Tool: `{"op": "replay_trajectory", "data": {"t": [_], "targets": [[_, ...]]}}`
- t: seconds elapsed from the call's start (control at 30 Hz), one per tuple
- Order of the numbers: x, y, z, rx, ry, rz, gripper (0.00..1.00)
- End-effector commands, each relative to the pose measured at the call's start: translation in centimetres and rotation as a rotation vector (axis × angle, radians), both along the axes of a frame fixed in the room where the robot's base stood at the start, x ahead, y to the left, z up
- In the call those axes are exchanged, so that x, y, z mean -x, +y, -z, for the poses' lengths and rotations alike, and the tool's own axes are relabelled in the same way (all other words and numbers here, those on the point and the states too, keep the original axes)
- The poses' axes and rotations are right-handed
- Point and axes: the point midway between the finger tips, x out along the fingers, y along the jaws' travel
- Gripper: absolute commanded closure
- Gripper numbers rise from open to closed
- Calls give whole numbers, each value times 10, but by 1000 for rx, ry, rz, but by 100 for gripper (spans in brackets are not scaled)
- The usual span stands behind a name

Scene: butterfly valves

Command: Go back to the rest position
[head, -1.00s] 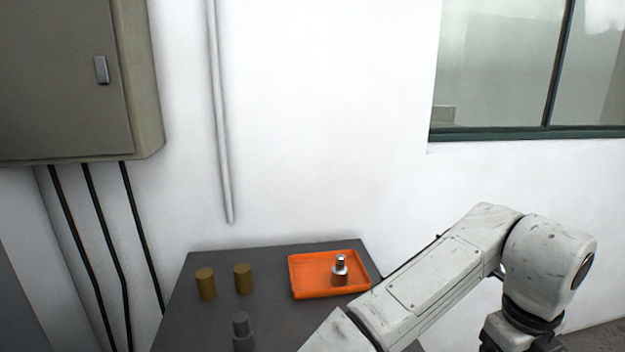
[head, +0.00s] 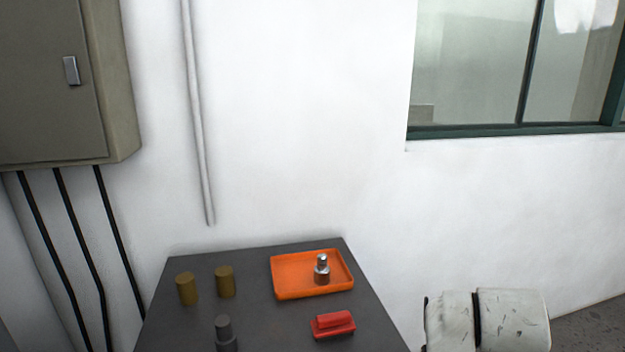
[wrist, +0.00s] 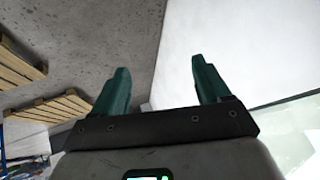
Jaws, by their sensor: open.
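My gripper (wrist: 160,88) shows in the wrist view, with its two green fingers apart and nothing between them. It points toward bare floor and a white wall. In the head view only a white link of my arm shows at the lower right, and the gripper is out of that picture. The arm is clear of the dark table (head: 245,313).
On the table, an orange tray (head: 290,289) holds a small silver fitting (head: 322,270). Two brass cylinders (head: 187,289) (head: 225,282), a grey fitting (head: 225,335) and a red part (head: 332,325) stand nearby. A cabinet (head: 60,80) hangs left. Pallets (wrist: 20,75) lie on the floor.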

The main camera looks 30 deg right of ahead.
Motion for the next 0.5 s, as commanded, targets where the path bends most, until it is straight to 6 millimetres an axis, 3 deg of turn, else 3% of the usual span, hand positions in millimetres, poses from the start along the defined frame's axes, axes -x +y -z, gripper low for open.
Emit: {"op": "replay_trajectory", "data": {"t": [0.27, 0.5], "targets": [[22, 61, 95, 36, 378, -644, 24], [83, 146, 182, -73, 604, -1193, 24]]}}
